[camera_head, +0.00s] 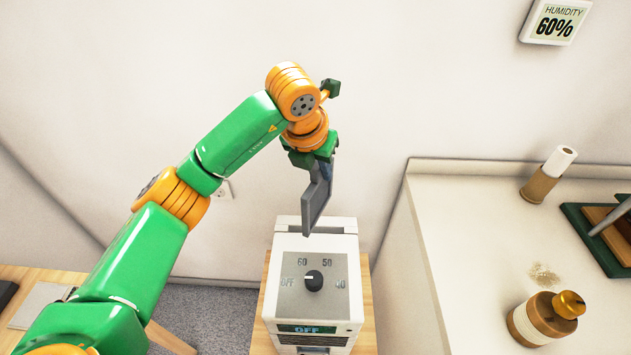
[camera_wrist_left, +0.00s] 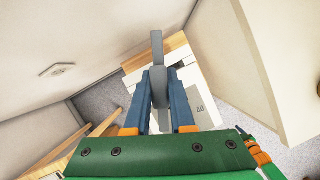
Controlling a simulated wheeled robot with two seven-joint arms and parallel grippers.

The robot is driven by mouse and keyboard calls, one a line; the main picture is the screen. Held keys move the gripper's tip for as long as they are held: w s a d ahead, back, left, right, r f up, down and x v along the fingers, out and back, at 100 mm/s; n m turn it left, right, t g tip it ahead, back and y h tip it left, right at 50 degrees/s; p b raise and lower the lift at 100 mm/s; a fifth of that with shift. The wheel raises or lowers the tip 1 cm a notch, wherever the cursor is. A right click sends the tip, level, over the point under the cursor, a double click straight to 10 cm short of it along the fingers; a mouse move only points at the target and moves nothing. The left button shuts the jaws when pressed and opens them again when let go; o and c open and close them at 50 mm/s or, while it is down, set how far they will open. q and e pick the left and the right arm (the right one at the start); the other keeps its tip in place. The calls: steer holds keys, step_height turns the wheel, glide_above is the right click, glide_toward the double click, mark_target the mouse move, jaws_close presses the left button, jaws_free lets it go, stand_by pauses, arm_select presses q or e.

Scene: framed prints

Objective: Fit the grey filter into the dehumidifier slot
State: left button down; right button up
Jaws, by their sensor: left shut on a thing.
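The grey filter (camera_head: 317,200) is a flat panel held upright above the back of the dehumidifier (camera_head: 313,333). My left gripper (camera_head: 322,163) is shut on it from above and behind. In the left wrist view the blue fingers (camera_wrist_left: 160,100) close on both sides of the filter (camera_wrist_left: 158,60). My right gripper is not in view.
The dehumidifier stands on a wooden stand (camera_head: 364,320). A humidity display (camera_head: 555,22) reads 60%. A wooden table (camera_head: 45,275) is at left.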

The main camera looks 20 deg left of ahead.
mark_target(314, 201)
arm_select(q)
steer(key=f, duration=0.1)
steer(key=f+p, duration=0.1)
steer(key=f, duration=0.1)
steer(key=shift+s+a+f+p, duration=0.1)
steer(key=shift+a+f+p, duration=0.15)
steer(key=shift+f+p, duration=0.1)
steer(key=shift+f, duration=0.1)
steer(key=shift+f+b, duration=0.6)
steer(key=shift+b, duration=0.2)
steer(key=c, duration=0.8)
jaws_free()
steer(key=shift+o, duration=0.2)
